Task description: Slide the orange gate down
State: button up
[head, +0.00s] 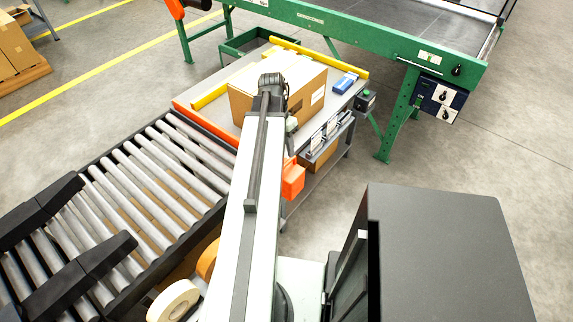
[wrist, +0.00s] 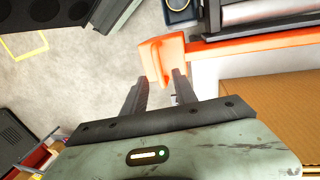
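The orange gate (head: 205,124) is a long bar across the end of the roller conveyor, beside the table. My arm hides part of it in the head view. An orange block (head: 292,178) shows right of my arm, in line with the bar. In the wrist view the orange bar (wrist: 260,43) runs in from the right, with the orange block (wrist: 165,50) near its left end. My gripper (wrist: 161,78) is open, its fingers apart. The block's near end shows between and just beyond the fingertips; I cannot tell whether they touch. The head view mostly hides my gripper.
A cardboard box (head: 305,88) stands on the table behind the gate, by yellow rails (head: 318,57). The roller conveyor (head: 150,185) lies left of my arm. A green machine (head: 400,45) stands behind. Tape rolls (head: 175,300) lie near the front. Open floor (head: 440,170) is at right.

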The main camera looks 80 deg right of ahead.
aim_at(288, 161)
jog(key=f+b, duration=0.2)
jog(key=f, duration=0.1)
jog(key=f+b, duration=0.1)
jog(key=shift+s+a+f, duration=0.15)
jog(key=shift+s+a, duration=0.05)
jog(key=shift+s, duration=0.1)
grip_shut()
jog(key=shift+w+d, duration=0.1)
dwell(1.0)
